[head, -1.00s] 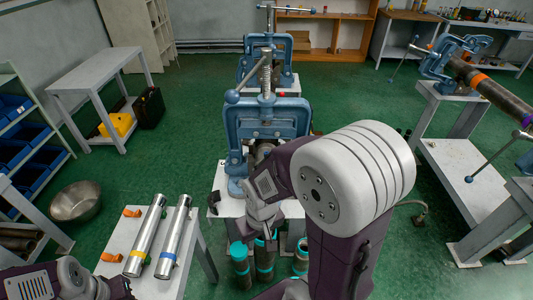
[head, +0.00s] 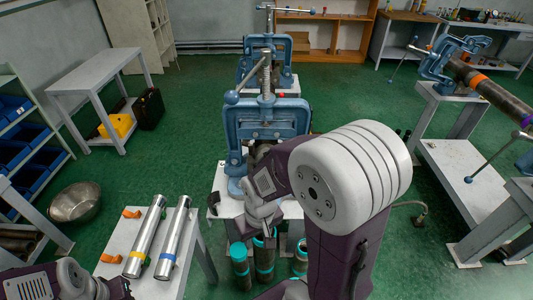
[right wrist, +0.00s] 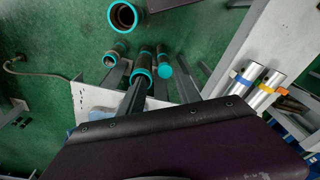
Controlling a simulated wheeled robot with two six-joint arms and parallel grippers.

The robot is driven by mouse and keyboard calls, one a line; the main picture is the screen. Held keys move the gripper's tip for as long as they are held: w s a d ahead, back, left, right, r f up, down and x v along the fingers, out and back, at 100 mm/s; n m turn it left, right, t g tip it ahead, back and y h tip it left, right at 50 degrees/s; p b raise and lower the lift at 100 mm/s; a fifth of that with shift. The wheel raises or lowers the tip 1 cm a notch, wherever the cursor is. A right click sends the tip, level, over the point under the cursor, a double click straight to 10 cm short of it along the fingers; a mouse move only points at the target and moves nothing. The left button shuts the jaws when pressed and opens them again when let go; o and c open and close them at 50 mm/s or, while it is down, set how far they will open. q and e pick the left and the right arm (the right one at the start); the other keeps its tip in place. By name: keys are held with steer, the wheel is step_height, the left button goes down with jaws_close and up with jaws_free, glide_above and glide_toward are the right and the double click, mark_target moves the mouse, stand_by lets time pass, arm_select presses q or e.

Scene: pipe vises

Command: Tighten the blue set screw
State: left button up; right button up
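The blue pipe vise (head: 290,118) stands upright in the middle of the head view, with its tall screw and slanted handle (head: 245,82) on top. I cannot pick out a separate blue set screw; my right arm covers the vise's lower right part. In the right wrist view the purple housing fills the bottom, and I cannot tell whether the gripper is open. My left arm's wrist (head: 72,278) is at the bottom left, with its fingertips out of sight.
Two silver cylinders, one with a yellow band (head: 145,236) and one with a blue band (head: 174,236), lie on a white bench at the left. Teal-ended pipes (head: 240,268) stand below the vise. A second vise (head: 440,62) holds a long pipe at the right. A metal bowl (head: 76,202) is on the green floor.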

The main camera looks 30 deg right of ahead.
steer(key=w+d+r, duration=0.2)
steer(key=w+d, duration=0.1)
steer(key=w, duration=0.5)
steer(key=n+t+y+b, duration=0.2)
steer(key=n+t, duration=0.1)
steer(key=n, duration=0.2)
glide_toward(267, 153)
steer(key=x, duration=0.8)
steer(key=shift+a, duration=0.15)
jaws_close()
